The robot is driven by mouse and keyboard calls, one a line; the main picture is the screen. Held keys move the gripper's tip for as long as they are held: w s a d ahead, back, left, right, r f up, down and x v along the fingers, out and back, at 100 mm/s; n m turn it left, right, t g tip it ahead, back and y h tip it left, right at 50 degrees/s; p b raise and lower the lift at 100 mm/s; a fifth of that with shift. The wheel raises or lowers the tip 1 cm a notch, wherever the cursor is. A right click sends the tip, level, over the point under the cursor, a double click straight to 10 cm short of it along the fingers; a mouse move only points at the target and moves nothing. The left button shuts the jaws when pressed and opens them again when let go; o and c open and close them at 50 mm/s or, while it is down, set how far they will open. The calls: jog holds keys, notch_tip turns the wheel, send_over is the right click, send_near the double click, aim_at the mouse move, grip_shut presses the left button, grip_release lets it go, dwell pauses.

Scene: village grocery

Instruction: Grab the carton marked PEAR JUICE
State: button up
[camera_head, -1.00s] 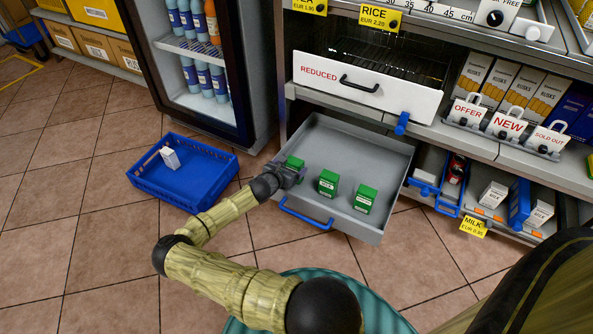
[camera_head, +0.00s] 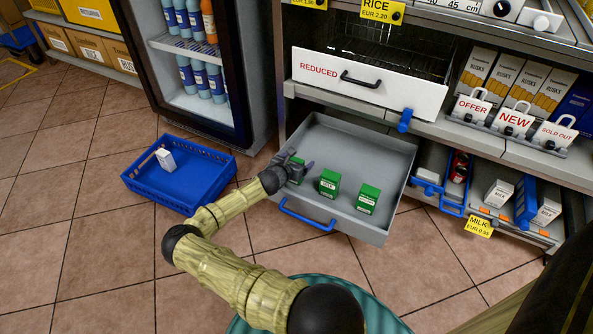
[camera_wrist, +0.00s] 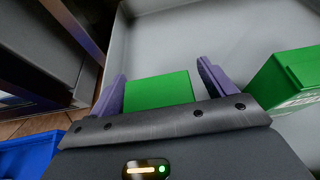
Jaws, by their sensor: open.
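Several green cartons stand in the open grey drawer. The left carton (camera_head: 296,168) is partly hidden by my gripper (camera_head: 299,172). The middle carton (camera_head: 329,183) and the right carton (camera_head: 367,199) stand clear, with white print too small to read. In the wrist view the open gripper (camera_wrist: 166,85) has its two purple fingers on either side of a green carton (camera_wrist: 158,90), with a small gap at the right finger. Another green carton (camera_wrist: 290,80) is to the right, outside the fingers. I cannot read which carton is marked PEAR JUICE.
The grey drawer (camera_head: 330,225) has raised walls and a blue handle (camera_head: 307,216). A blue crate (camera_head: 150,189) holding a white carton (camera_head: 166,160) stands on the floor at left. The REDUCED drawer (camera_head: 362,85) overhangs the back. The drawer floor behind the cartons is free.

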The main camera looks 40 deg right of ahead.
jog(key=shift+w+a, duration=0.15)
jog(key=shift+a, duration=0.1)
jog(key=shift+c, duration=0.2)
jog(key=shift+d, duration=0.15)
jog(key=c, duration=1.2)
notch_tip(320, 180, up, 10)
jog(key=p, duration=0.6)
